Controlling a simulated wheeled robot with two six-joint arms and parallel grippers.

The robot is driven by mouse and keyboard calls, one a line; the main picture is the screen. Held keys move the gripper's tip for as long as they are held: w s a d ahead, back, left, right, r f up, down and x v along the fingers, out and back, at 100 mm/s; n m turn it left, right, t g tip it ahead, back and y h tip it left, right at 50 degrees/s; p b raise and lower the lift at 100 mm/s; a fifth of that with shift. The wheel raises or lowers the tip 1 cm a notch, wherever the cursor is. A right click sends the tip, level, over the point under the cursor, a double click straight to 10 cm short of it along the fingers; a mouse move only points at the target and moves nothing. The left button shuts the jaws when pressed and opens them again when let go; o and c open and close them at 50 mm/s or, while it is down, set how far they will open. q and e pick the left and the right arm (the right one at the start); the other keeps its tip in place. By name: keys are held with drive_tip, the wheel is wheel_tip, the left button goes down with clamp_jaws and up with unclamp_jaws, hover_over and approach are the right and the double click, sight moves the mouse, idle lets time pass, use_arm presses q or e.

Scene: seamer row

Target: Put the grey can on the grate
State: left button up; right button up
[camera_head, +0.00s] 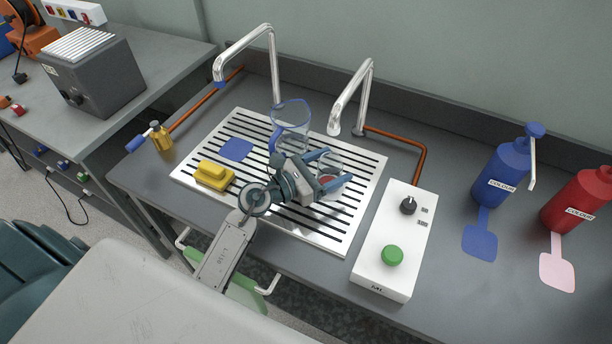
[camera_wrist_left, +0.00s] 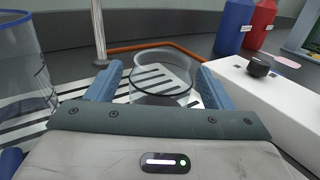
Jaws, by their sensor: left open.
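The grey can (camera_head: 334,161) is a clear, see-through vessel with a dark grey rim. It appears to stand upright on the slotted metal grate (camera_head: 350,215), right of the grate's middle. My left gripper (camera_head: 329,170) is open, with its blue fingers on either side of the can. In the left wrist view the can (camera_wrist_left: 160,88) sits between the two fingers, with small gaps visible. The grate's slots show through it. A reddish patch shows at the can in the head view; I cannot tell what it is. My right gripper is not in view.
A clear blue-rimmed can (camera_head: 291,116) stands on the grate behind my gripper. A yellow block (camera_head: 213,175) lies at the grate's left. Two taps (camera_head: 272,62) (camera_head: 350,95) arch behind. A white control box (camera_head: 396,240) stands right, with blue (camera_head: 503,175) and red (camera_head: 580,200) bottles beyond.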

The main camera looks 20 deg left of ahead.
sight(319, 173)
use_arm(q)
drive_tip(key=v, duration=0.2)
drive_tip(key=b+v, duration=0.1)
drive_tip(key=v, duration=0.1)
drive_tip(key=shift+f, duration=0.25)
drive_tip(key=b+v, duration=0.1)
drive_tip(key=v, duration=0.4)
drive_tip(key=shift+r, duration=0.15)
drive_tip(key=shift+s+a+r+b, duration=0.1)
drive_tip(key=shift+s+a+b, duration=0.25)
drive_tip(key=shift+s, duration=0.2)
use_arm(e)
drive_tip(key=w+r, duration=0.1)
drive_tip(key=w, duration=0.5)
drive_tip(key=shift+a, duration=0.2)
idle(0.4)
